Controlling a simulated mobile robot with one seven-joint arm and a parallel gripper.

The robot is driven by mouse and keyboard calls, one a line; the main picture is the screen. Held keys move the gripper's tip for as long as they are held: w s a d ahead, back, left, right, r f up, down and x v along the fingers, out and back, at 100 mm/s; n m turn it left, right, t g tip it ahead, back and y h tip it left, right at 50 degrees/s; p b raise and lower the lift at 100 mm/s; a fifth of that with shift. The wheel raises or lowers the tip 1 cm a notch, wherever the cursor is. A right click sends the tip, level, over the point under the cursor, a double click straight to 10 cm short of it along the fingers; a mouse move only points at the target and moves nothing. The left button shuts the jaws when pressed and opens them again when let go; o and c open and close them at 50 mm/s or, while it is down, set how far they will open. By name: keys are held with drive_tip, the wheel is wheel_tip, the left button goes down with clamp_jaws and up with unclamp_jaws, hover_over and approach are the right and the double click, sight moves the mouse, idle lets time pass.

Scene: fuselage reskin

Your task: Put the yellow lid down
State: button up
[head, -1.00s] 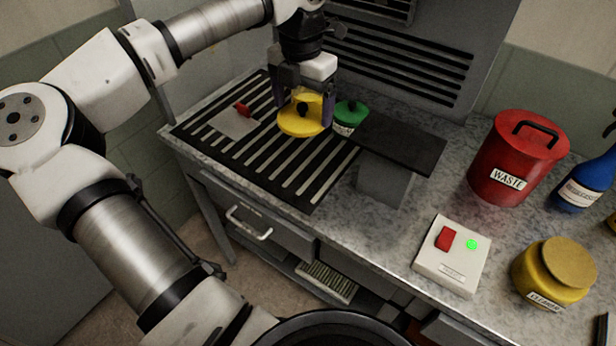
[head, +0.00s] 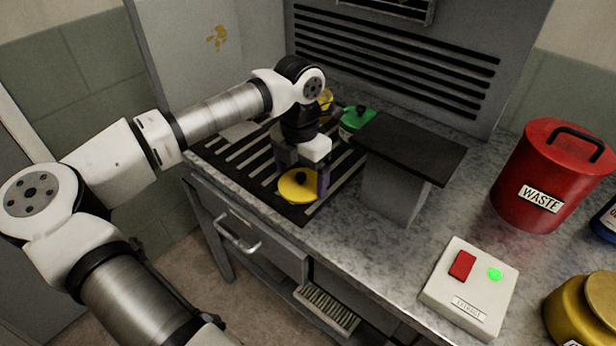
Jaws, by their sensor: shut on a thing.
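The lid looks level and low over the grate. I cannot tell whether its underside touches the surface. Part of its far edge is hidden by my gripper.
A green-lidded jar (head: 352,122) and a yellow pot (head: 325,102) stand behind my arm. A dark raised plate (head: 412,146) on a grey block is right of the grate. A red waste bin (head: 548,180), a switch box (head: 470,288) and a yellow jar (head: 585,312) stand further right.

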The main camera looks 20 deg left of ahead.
sight(301, 175)
drive_tip(key=shift+w+f, duration=0.1)
drive_tip(key=shift+f, duration=0.15)
drive_tip(key=shift+r, duration=0.15)
drive_tip(key=o, duration=0.7)
drive_tip(key=shift+f, duration=0.2)
drive_tip(key=shift+o, duration=0.2)
drive_tip(key=shift+r, duration=0.1)
drive_tip(key=shift+r, duration=0.55)
wheel_tip(301, 175, up, 11)
drive_tip(key=b, duration=0.2)
